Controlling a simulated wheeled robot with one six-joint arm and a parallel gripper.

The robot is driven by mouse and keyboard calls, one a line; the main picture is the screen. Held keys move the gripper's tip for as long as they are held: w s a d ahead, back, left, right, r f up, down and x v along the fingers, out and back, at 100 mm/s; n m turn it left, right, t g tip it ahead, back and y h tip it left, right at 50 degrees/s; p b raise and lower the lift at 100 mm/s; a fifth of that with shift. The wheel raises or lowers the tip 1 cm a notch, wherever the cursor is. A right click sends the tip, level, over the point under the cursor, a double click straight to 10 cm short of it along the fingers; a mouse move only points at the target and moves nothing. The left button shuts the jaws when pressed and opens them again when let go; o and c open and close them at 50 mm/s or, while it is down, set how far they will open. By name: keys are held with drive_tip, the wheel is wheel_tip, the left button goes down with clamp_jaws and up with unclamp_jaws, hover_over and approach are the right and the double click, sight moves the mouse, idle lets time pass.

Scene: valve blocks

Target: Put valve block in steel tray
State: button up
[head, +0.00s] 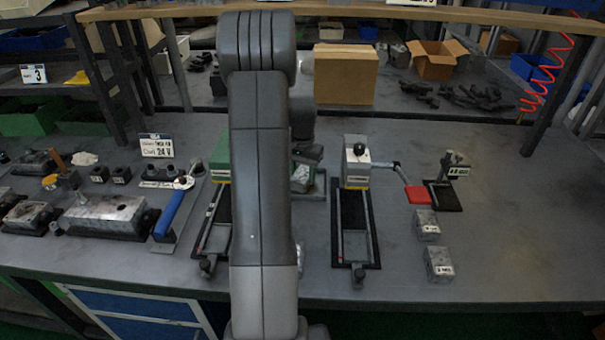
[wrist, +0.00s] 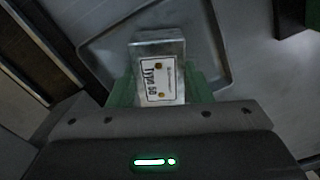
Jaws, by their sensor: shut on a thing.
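My gripper (wrist: 160,80) has green fingers shut on the valve block (wrist: 158,72), a silvery block with a white "Type 50" label facing the wrist camera. The steel tray (wrist: 100,50), shallow and grey with a raised rim, lies below and beyond the block in the wrist view. The block appears over the tray; I cannot tell whether it touches the tray floor. In the head view my arm hides much of the gripper and tray; the block (head: 300,180) shows partly just right of my arm.
Two more metal blocks (head: 426,225) (head: 438,263) stand on the bench at right. A larger metal fixture (head: 105,212) and blue handle (head: 175,212) are at left. The far right bench is clear.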

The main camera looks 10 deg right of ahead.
sight(303, 174)
drive_tip(key=shift+f, duration=0.15)
drive_tip(key=shift+f, duration=0.1)
drive_tip(key=o, duration=1.4)
wheel_tip(303, 174, up, 12)
wheel_tip(303, 174, down, 13)
drive_tip(key=shift+r, duration=0.1)
wheel_tip(303, 174, up, 3)
drive_tip(key=shift+r, duration=0.55)
